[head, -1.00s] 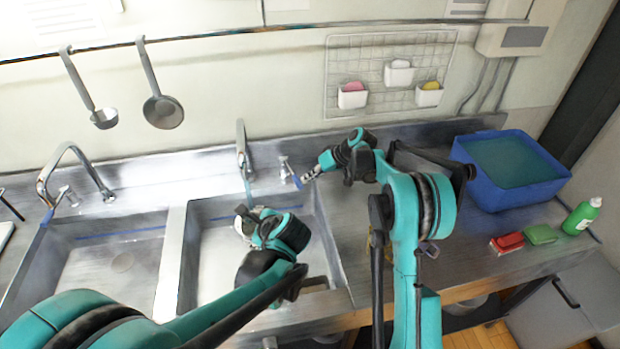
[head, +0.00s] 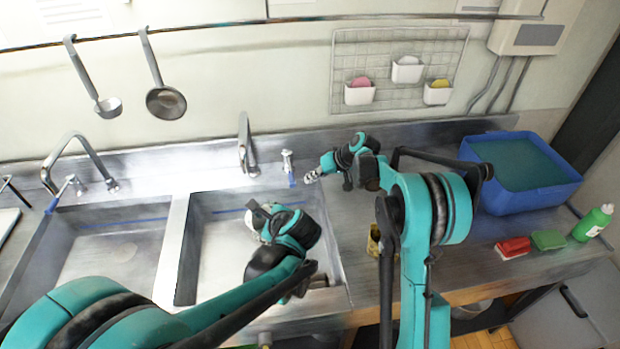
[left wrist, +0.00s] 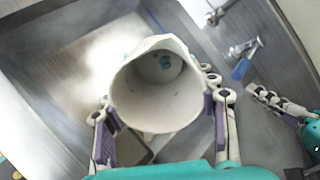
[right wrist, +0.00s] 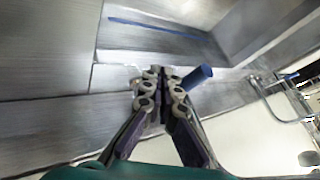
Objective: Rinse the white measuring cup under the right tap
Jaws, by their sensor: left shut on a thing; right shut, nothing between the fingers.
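The white measuring cup (left wrist: 155,95) is gripped between the fingers of my left gripper (left wrist: 160,122), its open mouth facing the wrist camera. Small blue-teal patches show inside it. In the head view the cup (head: 252,224) is over the right basin, partly hidden by my left gripper (head: 264,217). The right tap (head: 247,148) stands behind that basin; no water stream is visible from it. My right gripper (head: 311,177) is shut and empty, just right of the tap's blue-tipped handle (head: 290,172). The right wrist view shows the blue handle tip (right wrist: 197,76) beside the closed fingertips (right wrist: 162,88).
The left basin (head: 105,262) has its own tap (head: 85,155). A blue tub (head: 525,190), a red sponge (head: 513,247), a green sponge (head: 548,239) and a green bottle (head: 593,223) are on the right counter. Ladles hang on the wall rail.

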